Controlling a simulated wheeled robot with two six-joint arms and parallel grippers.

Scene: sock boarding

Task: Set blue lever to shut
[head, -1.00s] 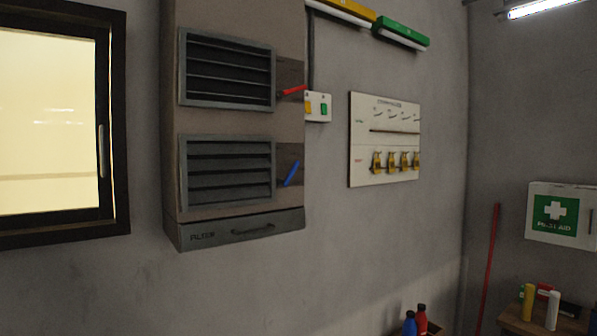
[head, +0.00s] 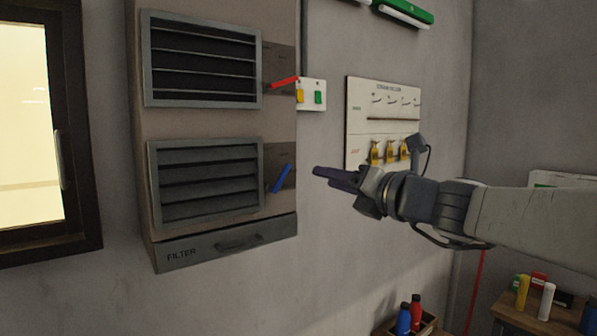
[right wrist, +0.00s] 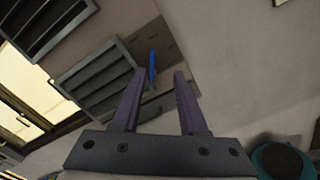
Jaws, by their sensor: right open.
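The blue lever (head: 281,179) sits on a dark plate at the right of the lower louvred vent (head: 207,183) on the wall cabinet. It is tilted, its upper end leaning right. My right gripper (head: 316,175) is to the right of the lever in the head view, apart from it and pointing left. In the right wrist view the blue lever (right wrist: 152,66) shows ahead, between and beyond the tips of the open, empty fingers (right wrist: 160,73). The lower vent's slats look tilted, with dark gaps between them. My left gripper is not in view.
A red lever (head: 285,82) is beside the upper vent (head: 203,60). A switch box (head: 311,95) and a board with yellow padlocks (head: 384,98) are on the wall to the right. A filter drawer (head: 190,254) with a handle is below. The wall below is clear.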

